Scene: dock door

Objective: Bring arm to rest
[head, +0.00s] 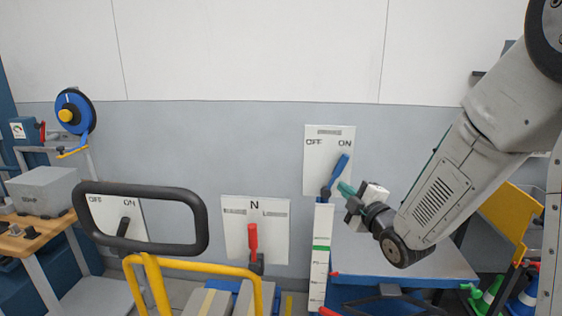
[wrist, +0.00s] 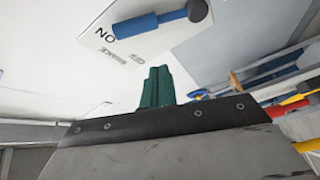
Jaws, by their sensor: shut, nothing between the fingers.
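My gripper (head: 345,188) is in front of the wall at the right, its green fingers shut and empty. The closed green fingers also show in the wrist view (wrist: 157,88). Just beyond the fingertips is a blue lever (head: 338,172) on a white OFF/ON panel (head: 318,158); it leans toward ON. In the wrist view the blue lever (wrist: 150,22) shows with a gap between it and the fingers. My arm comes in from the upper right of the head view.
A red lever (head: 252,238) stands upright on the N panel. A dark lever (head: 123,227) is on another OFF/ON panel, behind a black loop handle (head: 140,187). A blue table (head: 440,268) is below my arm. A yellow chair-like object (head: 512,215) and cones are at right.

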